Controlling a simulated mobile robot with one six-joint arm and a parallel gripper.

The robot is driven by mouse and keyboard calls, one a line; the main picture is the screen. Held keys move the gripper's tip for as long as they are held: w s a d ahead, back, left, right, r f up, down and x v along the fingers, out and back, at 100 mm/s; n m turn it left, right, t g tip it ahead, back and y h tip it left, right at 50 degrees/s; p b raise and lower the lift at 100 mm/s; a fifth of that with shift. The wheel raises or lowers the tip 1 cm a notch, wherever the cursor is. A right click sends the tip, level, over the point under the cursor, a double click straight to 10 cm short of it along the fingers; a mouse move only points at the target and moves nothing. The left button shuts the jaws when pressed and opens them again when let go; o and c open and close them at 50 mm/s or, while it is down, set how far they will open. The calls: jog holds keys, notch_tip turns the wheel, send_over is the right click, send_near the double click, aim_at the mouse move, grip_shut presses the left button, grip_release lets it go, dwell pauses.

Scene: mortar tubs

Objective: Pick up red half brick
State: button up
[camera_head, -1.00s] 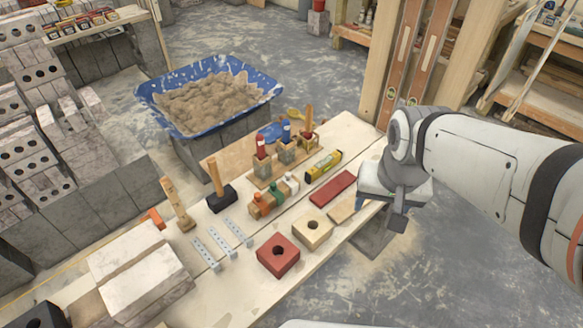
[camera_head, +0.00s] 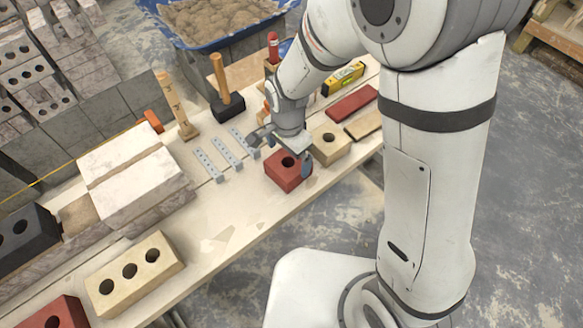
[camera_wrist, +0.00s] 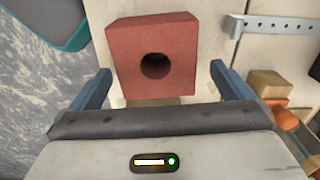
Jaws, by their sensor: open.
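The red half brick (camera_head: 285,172) lies on the wooden bench, a square block with one round hole. My gripper (camera_head: 280,155) is just over it in the head view and partly hides its top. In the wrist view the red half brick (camera_wrist: 153,58) fills the upper middle, with its hole facing the camera. My open gripper (camera_wrist: 163,82) has one blue finger to each side of the brick's near part. Both fingers look apart from the brick. I cannot tell the height left between fingertips and brick.
A cream half brick (camera_head: 328,143) stands close to the right of the red one. Metal straps (camera_head: 227,152) lie to its left. A cream three-hole brick (camera_head: 135,275) and pale blocks (camera_head: 140,185) are further left. The bench front (camera_head: 230,225) is clear.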

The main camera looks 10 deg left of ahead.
aim_at(288, 162)
jog(key=f, duration=0.4)
jog(key=shift+s+b, duration=0.35)
jog(key=shift+b, duration=0.05)
jog(key=shift+f, duration=0.5)
jog(key=shift+c, duration=0.3)
jog(key=c, duration=1.4)
jog(key=shift+r, duration=0.1)
